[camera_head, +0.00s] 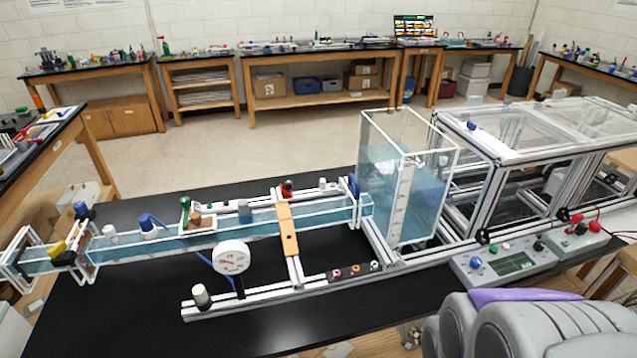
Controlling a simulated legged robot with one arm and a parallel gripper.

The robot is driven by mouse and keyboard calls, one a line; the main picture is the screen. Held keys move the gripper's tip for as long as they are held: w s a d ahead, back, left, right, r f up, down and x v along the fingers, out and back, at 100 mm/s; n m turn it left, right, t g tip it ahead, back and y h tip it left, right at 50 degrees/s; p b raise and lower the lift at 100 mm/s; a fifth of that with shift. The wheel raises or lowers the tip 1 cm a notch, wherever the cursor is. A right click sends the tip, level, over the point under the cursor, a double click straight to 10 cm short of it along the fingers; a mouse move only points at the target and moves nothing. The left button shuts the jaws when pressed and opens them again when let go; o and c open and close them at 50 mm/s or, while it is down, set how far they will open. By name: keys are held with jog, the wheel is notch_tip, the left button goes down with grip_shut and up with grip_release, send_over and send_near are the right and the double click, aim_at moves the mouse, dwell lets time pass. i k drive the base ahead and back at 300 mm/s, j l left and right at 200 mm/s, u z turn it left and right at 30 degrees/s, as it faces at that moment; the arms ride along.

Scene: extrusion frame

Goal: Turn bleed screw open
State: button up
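A long clear water channel (215,236) on an aluminium extrusion frame runs across the black table. It joins a clear tank (377,190) part-filled with blue water. Small fittings line the channel: a white knob (110,233), a blue fitting (150,224), a green-topped fitting (186,208), and a red-and-black fitting (287,188). A round white dial gauge (231,258) stands in front, with a white knob on a black base (200,295) on the lower rail. I cannot tell which part is the bleed screw, or its setting. My gripper is not visible.
A grey control box (503,264) with a screen and knobs sits right of the tank. A clear-panelled extrusion frame (540,130) stands behind it. An orange bracket (288,230) crosses the channel. Bare black tabletop (130,315) lies at the front left.

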aim_at(109, 231)
jog(key=u, duration=1.75)
